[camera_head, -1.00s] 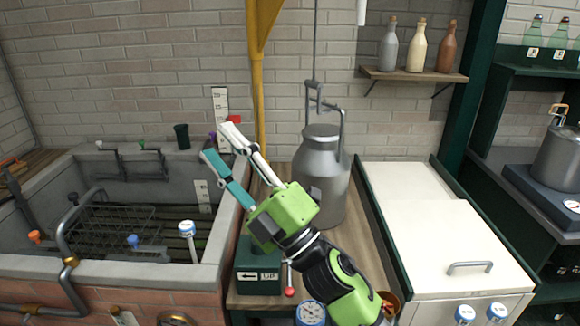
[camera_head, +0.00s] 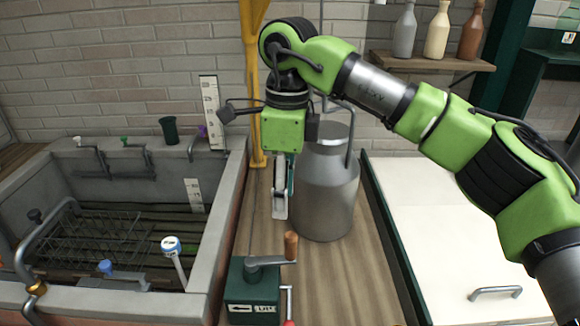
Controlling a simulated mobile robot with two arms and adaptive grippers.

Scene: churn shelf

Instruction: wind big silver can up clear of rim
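The big silver can (camera_head: 325,195) stands upright on the wooden counter (camera_head: 345,275). Its handle (camera_head: 351,132) shows partly, and my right arm hides the hook and most of the hoist line above it. A green winch box (camera_head: 252,290) with an arrow label sits in front of the can. Its crank has a wooden knob (camera_head: 291,245) sticking up. My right gripper (camera_head: 281,212) points down left of the can, a little above and behind the knob, apart from it in the picture. Its fingers are seen edge-on, so their gap is hidden. My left gripper is out of view.
A stone sink (camera_head: 228,200) with a wire rack, taps and an upright ruler (camera_head: 211,110) lies at left. A yellow post (camera_head: 252,75) rises behind the counter. A white lid (camera_head: 440,235) lies at right. Bottles stand on a wall shelf (camera_head: 430,62).

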